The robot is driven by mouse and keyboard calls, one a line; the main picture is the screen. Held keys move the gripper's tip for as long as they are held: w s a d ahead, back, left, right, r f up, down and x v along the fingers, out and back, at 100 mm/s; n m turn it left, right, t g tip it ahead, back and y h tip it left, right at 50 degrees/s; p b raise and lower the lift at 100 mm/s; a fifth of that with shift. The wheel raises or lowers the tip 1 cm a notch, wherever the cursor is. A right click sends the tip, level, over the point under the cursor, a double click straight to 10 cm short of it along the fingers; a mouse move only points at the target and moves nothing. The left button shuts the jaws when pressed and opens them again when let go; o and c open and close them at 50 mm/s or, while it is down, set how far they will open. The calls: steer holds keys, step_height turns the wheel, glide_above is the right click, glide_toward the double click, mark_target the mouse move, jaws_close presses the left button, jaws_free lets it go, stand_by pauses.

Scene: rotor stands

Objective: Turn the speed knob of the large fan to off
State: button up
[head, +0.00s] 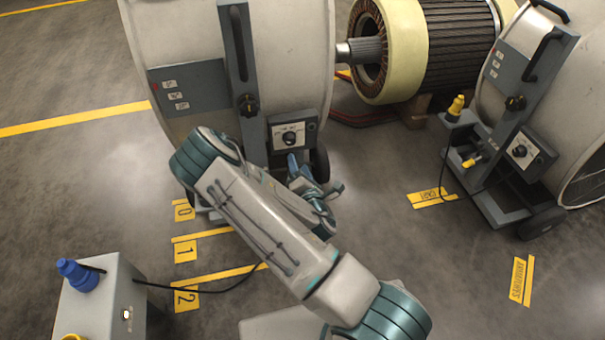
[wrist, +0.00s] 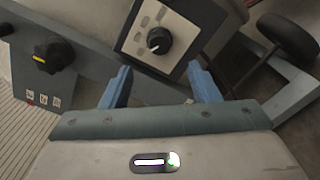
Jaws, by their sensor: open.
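The large fan (head: 285,60) is a pale drum on a grey wheeled frame at the upper middle of the head view. Its speed knob (head: 290,138) is a small black dial on a light plate of a grey box. In the wrist view the speed knob (wrist: 159,40) has a white pointer mark, and printed marks lie on the plate around it. My gripper (wrist: 163,78) is open, its two blue fingers apart, with the knob beyond the tips and near the middle of the gap. In the head view my gripper (head: 302,170) is just below the box.
A second black knob with a yellow mark (wrist: 53,55) sits on the fan's frame to the left. Another fan (head: 550,110) stands at the right. A grey box with a blue plug (head: 78,275) stands at lower left, its cable crossing the floor.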

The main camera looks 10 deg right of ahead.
steer(key=s, duration=0.4)
stand_by(0.4)
step_height(320, 180, up, 27)
steer(key=s+m+g+h+p, duration=0.1)
steer(key=m+g+p, duration=0.9)
steer(key=m+p, duration=0.85)
steer(key=s+r+m+g+p, duration=0.2)
steer(key=s+r+p, duration=0.3)
steer(key=s+r, duration=0.5)
steer(key=s+r+m+g+y+p, duration=0.1)
steer(key=s+r+m+g+p, duration=0.2)
steer(key=s+r+p, duration=0.3)
steer(key=s+r+m, duration=0.1)
steer(key=s+r, duration=0.4)
steer(key=r, duration=0.6)
steer(key=shift+m+p, duration=0.3)
steer(key=shift+m, duration=0.05)
